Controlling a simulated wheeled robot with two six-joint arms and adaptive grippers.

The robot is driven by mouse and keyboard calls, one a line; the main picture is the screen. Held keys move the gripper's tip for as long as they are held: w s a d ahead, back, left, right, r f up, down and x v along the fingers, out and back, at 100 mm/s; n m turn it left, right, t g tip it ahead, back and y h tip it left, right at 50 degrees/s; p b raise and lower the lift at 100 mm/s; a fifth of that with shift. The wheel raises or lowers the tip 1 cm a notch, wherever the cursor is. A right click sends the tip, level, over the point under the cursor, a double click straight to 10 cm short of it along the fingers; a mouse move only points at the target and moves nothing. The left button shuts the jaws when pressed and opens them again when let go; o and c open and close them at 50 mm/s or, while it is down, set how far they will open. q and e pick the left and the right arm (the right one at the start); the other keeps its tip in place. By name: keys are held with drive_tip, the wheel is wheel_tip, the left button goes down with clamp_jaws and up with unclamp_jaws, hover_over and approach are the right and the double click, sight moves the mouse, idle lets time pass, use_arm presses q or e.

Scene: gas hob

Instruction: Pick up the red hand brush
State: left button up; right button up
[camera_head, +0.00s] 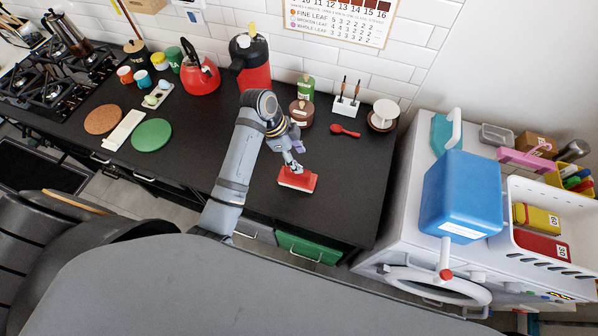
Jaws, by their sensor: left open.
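My right gripper is not in view.
A washing machine with a blue box (461,195) stands at right. Counter right of the brush is clear.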

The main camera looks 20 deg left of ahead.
sight(305, 173)
use_arm(q)
drive_tip(key=x, duration=0.3)
drive_tip(key=shift+s+r, duration=0.1)
drive_tip(key=shift+s, duration=0.05)
drive_tip(key=shift+w+d+f+p, duration=0.1)
drive_tip(key=shift+w+f+p, duration=0.05)
drive_tip(key=shift+f, duration=0.25)
drive_tip(key=shift+w+d+f+p, duration=0.1)
drive_tip(key=shift+w+f+p, duration=0.05)
drive_tip(key=shift+f, duration=0.25)
drive_tip(key=shift+s+d+f+p, duration=0.15)
drive_tip(key=shift+s+f+p, duration=0.1)
drive_tip(key=shift+f+p, duration=0.25)
drive_tip(key=shift+s+d+f+p, duration=0.15)
drive_tip(key=shift+s+f+p, duration=0.1)
drive_tip(key=shift+f, duration=0.4)
drive_tip(key=x, duration=0.2)
drive_tip(key=shift+w+f, duration=0.1)
drive_tip(key=shift+f, duration=0.2)
clamp_jaws()
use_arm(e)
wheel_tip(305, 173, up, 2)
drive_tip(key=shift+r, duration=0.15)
